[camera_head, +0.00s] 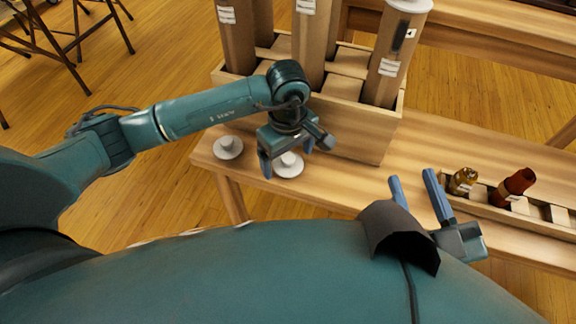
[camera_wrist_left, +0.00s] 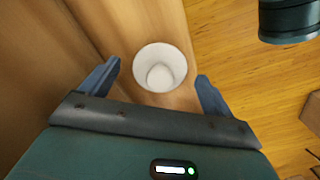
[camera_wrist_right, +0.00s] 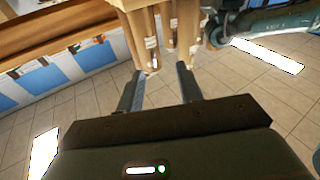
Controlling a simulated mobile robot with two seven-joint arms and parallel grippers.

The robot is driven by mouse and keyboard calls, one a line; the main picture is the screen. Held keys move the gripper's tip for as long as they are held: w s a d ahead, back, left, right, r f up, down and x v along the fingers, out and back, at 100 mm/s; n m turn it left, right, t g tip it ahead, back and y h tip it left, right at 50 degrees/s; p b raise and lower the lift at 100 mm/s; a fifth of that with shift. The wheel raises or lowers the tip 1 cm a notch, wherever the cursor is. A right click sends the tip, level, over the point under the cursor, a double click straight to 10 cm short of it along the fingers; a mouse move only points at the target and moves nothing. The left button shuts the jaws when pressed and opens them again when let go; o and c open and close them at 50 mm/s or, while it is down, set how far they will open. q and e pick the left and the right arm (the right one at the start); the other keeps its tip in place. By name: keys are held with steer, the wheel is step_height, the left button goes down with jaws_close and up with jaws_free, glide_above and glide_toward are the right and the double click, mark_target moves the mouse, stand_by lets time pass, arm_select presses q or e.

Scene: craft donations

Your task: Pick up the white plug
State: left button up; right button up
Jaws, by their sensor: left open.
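A white plug (camera_head: 289,168), a round disc with a raised knob, lies on the wooden bench below my left gripper (camera_head: 287,157). In the left wrist view the plug (camera_wrist_left: 160,67) sits between the two spread fingertips, with a visible gap on each side. The left gripper is open and empty. A second white plug (camera_head: 228,148) lies on the bench to the left. A third white piece (camera_head: 410,4) caps the right-hand cardboard tube. My right gripper (camera_head: 412,180) is open and empty near the bench's front edge; its fingers also show in the right wrist view (camera_wrist_right: 160,73).
A wooden crate (camera_head: 345,138) holding several tall cardboard tubes (camera_head: 393,60) stands just behind the left gripper. A low wooden rack (camera_head: 480,206) with a gold bottle (camera_head: 463,181) and a red-brown bottle (camera_head: 513,187) is at the right. The bench between crate and rack is bare.

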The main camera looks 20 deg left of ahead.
arm_select(q)
steer(key=shift+f, duration=0.5)
steer(key=c, duration=1.1)
steer(key=shift+o, duration=0.2)
arm_select(e)
steer(key=shift+r, duration=0.25)
arm_select(q)
steer(key=shift+r, duration=0.1)
